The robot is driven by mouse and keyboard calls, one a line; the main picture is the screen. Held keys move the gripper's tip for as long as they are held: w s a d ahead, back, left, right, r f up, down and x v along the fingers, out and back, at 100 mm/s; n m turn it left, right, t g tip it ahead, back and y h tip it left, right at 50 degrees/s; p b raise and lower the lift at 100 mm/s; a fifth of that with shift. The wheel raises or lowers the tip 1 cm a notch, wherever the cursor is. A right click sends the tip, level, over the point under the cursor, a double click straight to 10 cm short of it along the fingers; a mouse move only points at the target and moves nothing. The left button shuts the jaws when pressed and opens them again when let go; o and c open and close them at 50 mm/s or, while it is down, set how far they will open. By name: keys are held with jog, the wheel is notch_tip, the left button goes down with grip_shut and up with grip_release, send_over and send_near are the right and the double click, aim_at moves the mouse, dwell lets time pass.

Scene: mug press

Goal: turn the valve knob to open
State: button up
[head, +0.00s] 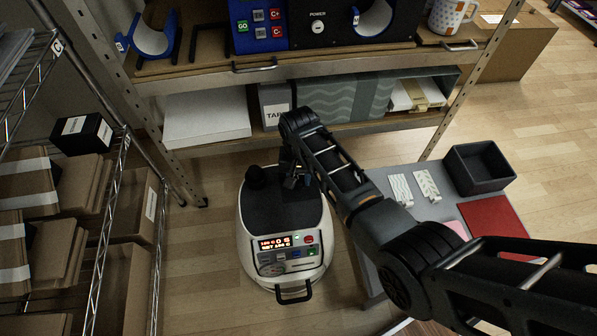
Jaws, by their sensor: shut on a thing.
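A white rounded machine (315,215) with a black top stands on the floor at the middle of the head view. Its front panel (287,250) has a lit red display, small buttons and a black handle below. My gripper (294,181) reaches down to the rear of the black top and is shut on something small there. This appears to be the valve knob, but the arm and jaws hide it, so its angle cannot be told. A dark rounded part (256,177) stands just left of the jaws.
A metal shelf (300,72) with a control box and a mug is behind the machine. A wire rack (95,250) with cartons is at left. A grey table (375,180) with a dark bin (478,167) and a red mat (492,217) is at right.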

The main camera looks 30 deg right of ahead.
aim_at(299, 179)
jog(key=m+p, duration=0.2)
jog(key=m, duration=0.2)
jog(key=shift+m, duration=0.7)
jog(key=o, duration=1)
jog(key=shift+o, duration=0.2)
notch_tip(299, 179, up, 8)
jog(key=p, duration=0.2)
jog(key=shift+p, duration=0.3)
jog(key=shift+f, duration=0.1)
